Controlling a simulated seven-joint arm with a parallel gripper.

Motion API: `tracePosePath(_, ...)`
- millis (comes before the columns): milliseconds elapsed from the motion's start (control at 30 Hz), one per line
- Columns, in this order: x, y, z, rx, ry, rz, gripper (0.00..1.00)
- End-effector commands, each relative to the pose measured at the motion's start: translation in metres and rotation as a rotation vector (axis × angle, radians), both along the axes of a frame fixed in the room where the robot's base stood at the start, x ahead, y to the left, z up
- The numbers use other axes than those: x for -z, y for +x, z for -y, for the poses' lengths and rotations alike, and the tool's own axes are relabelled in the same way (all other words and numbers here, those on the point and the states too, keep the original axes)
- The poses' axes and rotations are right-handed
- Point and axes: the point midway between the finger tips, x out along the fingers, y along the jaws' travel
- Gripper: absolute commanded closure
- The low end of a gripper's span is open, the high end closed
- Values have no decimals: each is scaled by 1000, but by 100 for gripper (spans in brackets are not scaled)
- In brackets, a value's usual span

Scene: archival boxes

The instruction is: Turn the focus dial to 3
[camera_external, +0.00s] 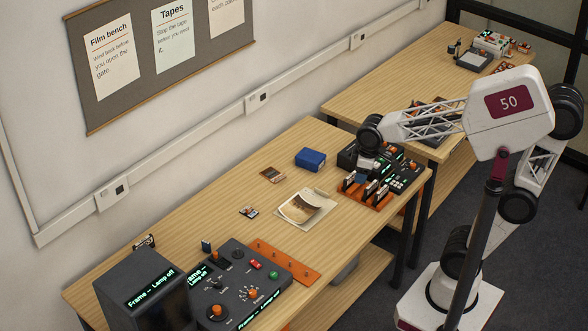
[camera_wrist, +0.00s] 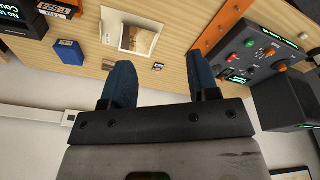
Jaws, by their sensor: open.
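The dark control console (camera_external: 240,290) lies at the near end of the wooden table, and in the wrist view (camera_wrist: 240,52) at upper right. It carries several knobs, including an orange knob with pale marks around it (camera_external: 253,293) and another orange knob (camera_external: 217,311). I cannot read the labels, so I cannot tell which is the focus dial or its setting. My gripper (camera_wrist: 163,78) is open and empty, its two dark blue fingers spread apart. In the external view my wrist hangs above the table's far end, well away from the console.
A black monitor (camera_external: 145,293) reading "Lamp off" stands beside the console. An orange strip (camera_external: 285,262) borders the console. A photo sheet (camera_external: 305,208), a blue box (camera_external: 310,159) and a black device with an orange base (camera_external: 383,200) lie farther along. Bare wood separates them.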

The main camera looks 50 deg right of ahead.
Motion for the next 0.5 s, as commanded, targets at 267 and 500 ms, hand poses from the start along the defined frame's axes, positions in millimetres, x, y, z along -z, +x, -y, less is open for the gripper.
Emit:
tracePosePath(267, 12, 43, -59, -234, -28, -26, 45)
tracePosePath(500, 27, 74, -116, -435, -49, -43, 45)
